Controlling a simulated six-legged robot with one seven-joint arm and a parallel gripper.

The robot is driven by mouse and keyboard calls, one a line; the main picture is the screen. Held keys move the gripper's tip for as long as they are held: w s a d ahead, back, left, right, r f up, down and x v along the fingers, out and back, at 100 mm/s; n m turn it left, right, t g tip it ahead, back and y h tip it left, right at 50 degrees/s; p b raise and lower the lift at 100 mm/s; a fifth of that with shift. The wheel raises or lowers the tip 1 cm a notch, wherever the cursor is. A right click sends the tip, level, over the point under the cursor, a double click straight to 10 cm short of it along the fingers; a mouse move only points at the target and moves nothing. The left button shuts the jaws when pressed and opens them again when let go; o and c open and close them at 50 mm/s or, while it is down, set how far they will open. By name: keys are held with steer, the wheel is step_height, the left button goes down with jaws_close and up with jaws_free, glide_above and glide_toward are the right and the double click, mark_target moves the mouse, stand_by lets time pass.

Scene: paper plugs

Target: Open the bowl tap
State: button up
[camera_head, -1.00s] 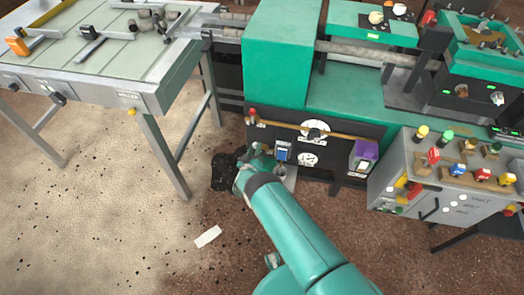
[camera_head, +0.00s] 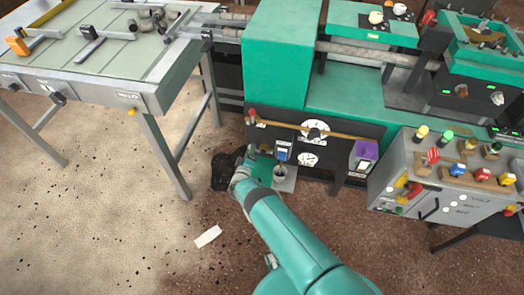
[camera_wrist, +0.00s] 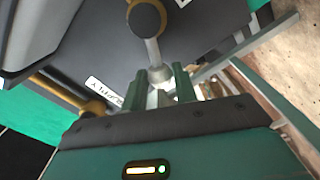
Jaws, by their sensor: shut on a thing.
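My gripper (camera_head: 252,152) is low in front of the dark panel of the green machine, left of the blue-faced device. In the wrist view its two green fingers (camera_wrist: 165,88) are closed around a small grey metal piece, which looks like part of the bowl tap. A grey stem (camera_wrist: 154,50) with a dark and brown round knob (camera_wrist: 146,16) rises just beyond the fingertips. The fingers hide much of the held part, and I cannot tell how far the tap is turned. A small grey cup or bowl (camera_head: 280,171) stands on a low plate right of my gripper.
The dark panel (camera_head: 340,152) carries gauges, a brass pipe (camera_head: 310,130) and a purple box (camera_head: 365,150). A grey cabinet (camera_head: 440,205) with coloured knobs stands right. A workbench (camera_head: 125,97) stands left. A white paper strip (camera_head: 208,236) lies on the open floor.

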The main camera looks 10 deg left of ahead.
steer(key=shift+f, duration=0.1)
steer(key=n, duration=0.1)
steer(key=f+n, duration=0.1)
steer(key=n, duration=0.1)
steer(key=shift+a+f, duration=0.15)
steer(key=shift+a, duration=0.1)
steer(key=o, duration=0.8)
steer(key=shift+c, duration=0.2)
steer(key=shift+s, duration=2)
